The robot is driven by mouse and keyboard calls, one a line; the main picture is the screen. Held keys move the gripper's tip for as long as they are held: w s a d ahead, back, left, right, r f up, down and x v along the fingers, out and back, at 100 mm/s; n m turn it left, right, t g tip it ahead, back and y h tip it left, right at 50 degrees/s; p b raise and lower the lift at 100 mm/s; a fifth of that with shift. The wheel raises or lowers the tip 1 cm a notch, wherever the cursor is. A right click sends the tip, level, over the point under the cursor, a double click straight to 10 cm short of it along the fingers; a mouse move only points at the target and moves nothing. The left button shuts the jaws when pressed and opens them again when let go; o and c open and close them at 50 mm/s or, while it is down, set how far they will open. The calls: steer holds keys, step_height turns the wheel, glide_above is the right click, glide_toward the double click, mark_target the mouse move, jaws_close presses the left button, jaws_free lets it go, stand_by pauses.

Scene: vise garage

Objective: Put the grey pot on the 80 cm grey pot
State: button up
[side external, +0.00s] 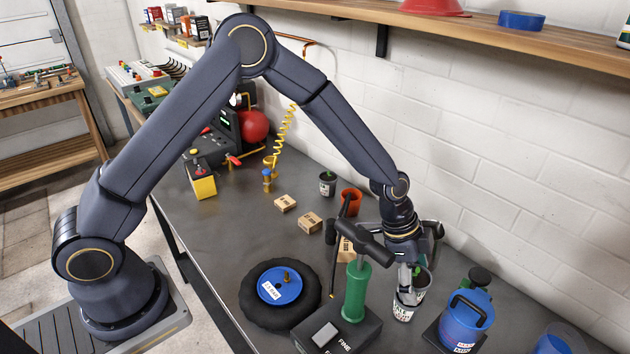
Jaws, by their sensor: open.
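A small dark grey pot (328,186) with a pale label and a green sprout stands towards the back of the bench, left of an orange pot. A second pot (403,314) with a pale, printed side stands at the front right, under my gripper (408,298). Green leaves and a dark rim show just behind the fingers. My gripper points down and is open, with its fingers at this pot. The fingers hide part of it, so I cannot tell whether they touch it. The print on both pots is too small to read for a size.
A green pump (355,292) with a black handle stands close left of my gripper. A blue container (465,318) stands close right. The orange pot (351,203), small cardboard boxes (310,222) and a black tyre with blue hub (279,287) are nearby. The bench's left middle is clear.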

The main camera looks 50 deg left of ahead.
steer(key=shift+r, duration=0.1)
steer(key=v, duration=1.2)
steer(key=shift+s, duration=0.1)
